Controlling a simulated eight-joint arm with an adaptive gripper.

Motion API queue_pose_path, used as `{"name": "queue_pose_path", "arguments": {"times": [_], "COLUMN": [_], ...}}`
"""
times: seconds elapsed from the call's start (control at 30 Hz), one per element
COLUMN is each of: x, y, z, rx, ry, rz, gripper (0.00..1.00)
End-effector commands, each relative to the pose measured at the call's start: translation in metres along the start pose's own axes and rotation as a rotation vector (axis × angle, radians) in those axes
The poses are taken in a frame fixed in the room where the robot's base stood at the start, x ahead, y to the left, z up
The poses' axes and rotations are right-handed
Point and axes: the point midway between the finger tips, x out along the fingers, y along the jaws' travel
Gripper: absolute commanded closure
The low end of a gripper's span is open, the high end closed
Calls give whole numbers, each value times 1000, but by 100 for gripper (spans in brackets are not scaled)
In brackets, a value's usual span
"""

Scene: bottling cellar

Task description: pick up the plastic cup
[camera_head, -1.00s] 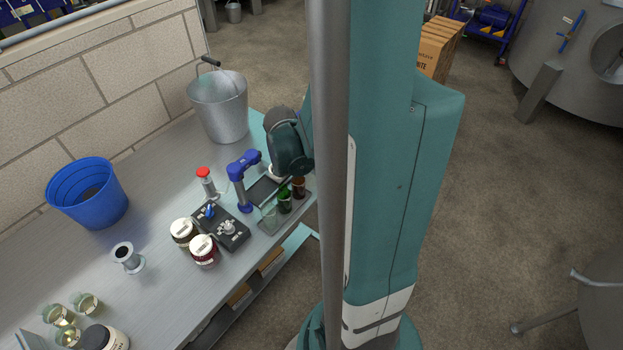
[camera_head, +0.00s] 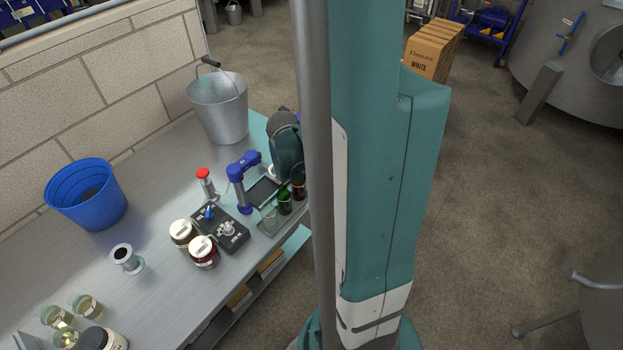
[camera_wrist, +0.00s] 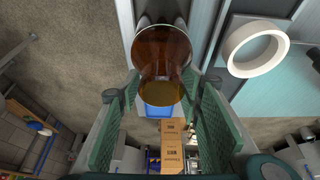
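An amber see-through cup (camera_wrist: 160,65) is in the middle of the wrist view. It also shows in the head view (camera_head: 299,190) at the table's right edge, partly hidden by my arm. My gripper (camera_wrist: 162,82) is open, with its green pads to either side of the cup's near part. I see gaps beside the cup and no clear contact. A green cup (camera_head: 285,200) and a clear cup (camera_head: 269,216) stand close by in the head view. I cannot tell from looks which of these is plastic.
A blue-and-grey stand (camera_head: 243,183), a black control box (camera_head: 226,231) and jars (camera_head: 203,252) are left of the cups. A metal bucket (camera_head: 219,107) stands behind. A white ring (camera_wrist: 258,46) lies right of the cup. The table's front edge is close.

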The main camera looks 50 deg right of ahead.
Motion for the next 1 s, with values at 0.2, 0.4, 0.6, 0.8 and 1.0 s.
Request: {"name": "queue_pose_path", "arguments": {"times": [0.2,0.4,0.6,0.8,1.0], "x": [0,0,-3,-12,-30], "y": [0,0,0,0,0], "z": [0,0,-1,-5,-12], "rx": [0,0,0,0,0], "ry": [0,0,0,0,0], "rz": [0,0,0,0,0], "gripper": [86,86,86,86,86]}}
